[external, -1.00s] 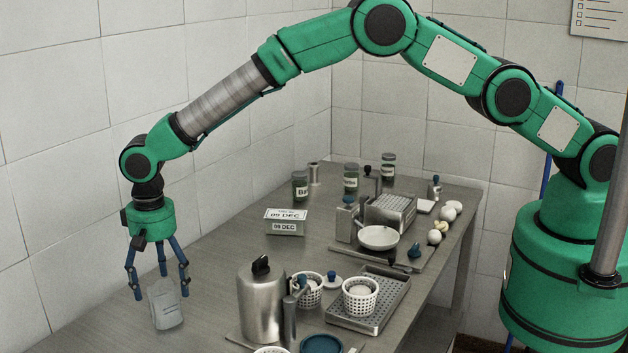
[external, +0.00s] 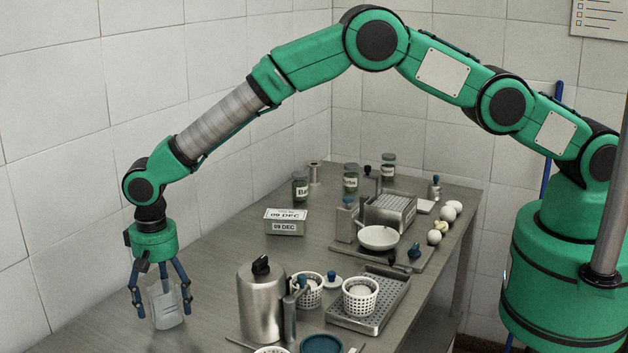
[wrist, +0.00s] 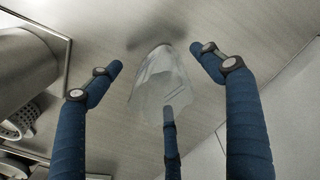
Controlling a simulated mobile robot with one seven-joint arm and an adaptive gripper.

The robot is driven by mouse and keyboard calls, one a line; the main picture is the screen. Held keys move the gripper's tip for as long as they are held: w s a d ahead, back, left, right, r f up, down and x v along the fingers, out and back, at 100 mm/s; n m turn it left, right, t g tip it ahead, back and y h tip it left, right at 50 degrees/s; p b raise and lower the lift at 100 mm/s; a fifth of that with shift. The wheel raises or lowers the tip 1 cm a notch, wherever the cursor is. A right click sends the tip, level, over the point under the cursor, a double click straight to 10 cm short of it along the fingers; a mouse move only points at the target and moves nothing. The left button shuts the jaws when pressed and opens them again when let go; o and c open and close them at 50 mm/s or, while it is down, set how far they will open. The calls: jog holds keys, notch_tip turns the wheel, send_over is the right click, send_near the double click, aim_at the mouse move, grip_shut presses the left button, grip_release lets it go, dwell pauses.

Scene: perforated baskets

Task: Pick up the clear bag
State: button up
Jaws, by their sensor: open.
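The clear bag (external: 165,308) stands on the metal table near its left side in the external view. It is see-through, with a pale patch low on its front. In the wrist view the bag (wrist: 160,82) lies between the fingers. My gripper (external: 162,305) is low over the bag, its three blue fingers spread around it. The fingers are open; in the wrist view (wrist: 162,85) the two side fingers stand apart from the bag, and the third finger overlaps its lower edge. I cannot tell whether that finger touches it.
A steel canister (external: 260,305) stands to the right of the bag. Beyond it are white perforated baskets (external: 360,296) and a perforated tray (external: 391,303). A date-label box (external: 286,222) sits farther back. The tiled wall (external: 60,200) is close on the left. The table (external: 215,265) behind the bag is bare.

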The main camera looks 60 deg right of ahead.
aim_at(172, 305)
jog(key=shift+f, duration=1.65)
jog(key=c, duration=1)
